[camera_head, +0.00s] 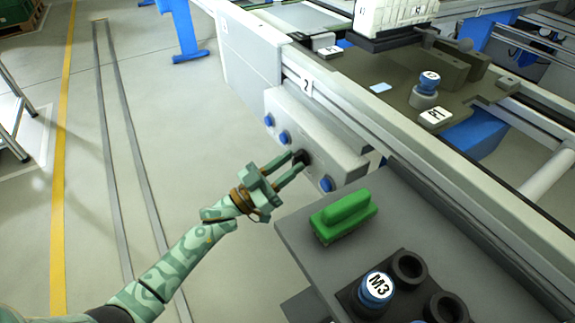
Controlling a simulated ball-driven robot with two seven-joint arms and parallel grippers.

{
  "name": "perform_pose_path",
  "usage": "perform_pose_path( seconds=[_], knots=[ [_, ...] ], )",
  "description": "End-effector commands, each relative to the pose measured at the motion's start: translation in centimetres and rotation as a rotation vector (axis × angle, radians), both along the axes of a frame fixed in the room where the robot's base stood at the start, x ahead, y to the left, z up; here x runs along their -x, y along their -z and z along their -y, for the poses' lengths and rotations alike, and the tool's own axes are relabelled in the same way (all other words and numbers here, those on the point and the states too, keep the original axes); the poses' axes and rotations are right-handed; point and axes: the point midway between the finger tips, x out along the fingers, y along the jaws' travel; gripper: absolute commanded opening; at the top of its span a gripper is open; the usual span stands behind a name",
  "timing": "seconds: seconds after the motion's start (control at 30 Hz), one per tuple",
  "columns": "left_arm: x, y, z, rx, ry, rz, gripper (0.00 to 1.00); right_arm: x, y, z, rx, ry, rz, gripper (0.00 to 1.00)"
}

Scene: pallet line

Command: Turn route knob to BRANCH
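The route knob (301,157) is a small dark knob on the sloped face of a grey control box (340,160) on the side of the line. My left gripper (297,161), green patterned, reaches it from the lower left. Its two fingers stand apart, with their tips at either side of the knob. I cannot tell whether they press on it. The fingertips partly cover the knob, so its pointer direction and any BRANCH marking cannot be read. My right gripper is not in view.
Blue buttons (326,184) sit on the box close to the knob. A grey shelf (290,232) below right holds a green block (343,215) and a blue-topped M3 piece (376,288) in a dark holder.

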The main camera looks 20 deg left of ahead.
Motion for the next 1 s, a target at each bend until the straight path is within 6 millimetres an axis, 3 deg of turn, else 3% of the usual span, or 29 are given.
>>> perform_pose_path(
  seconds=[0.03, 0.1, 0.57, 1.0],
  knots=[
    [0.01, 0.02, -0.01, 0.000, 0.000, 0.000, 0.15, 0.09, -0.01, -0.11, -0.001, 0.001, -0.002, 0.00],
    [0.02, 0.03, -0.01, 0.000, 0.000, 0.000, 0.00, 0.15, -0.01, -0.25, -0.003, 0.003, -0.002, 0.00],
    [-0.01, 0.18, -0.10, -0.055, -0.001, 0.039, 0.00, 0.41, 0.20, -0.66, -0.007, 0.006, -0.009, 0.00],
    [-0.13, 0.25, -0.28, -0.335, 0.000, 0.257, 0.00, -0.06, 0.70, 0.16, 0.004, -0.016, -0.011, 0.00]
  ],
)
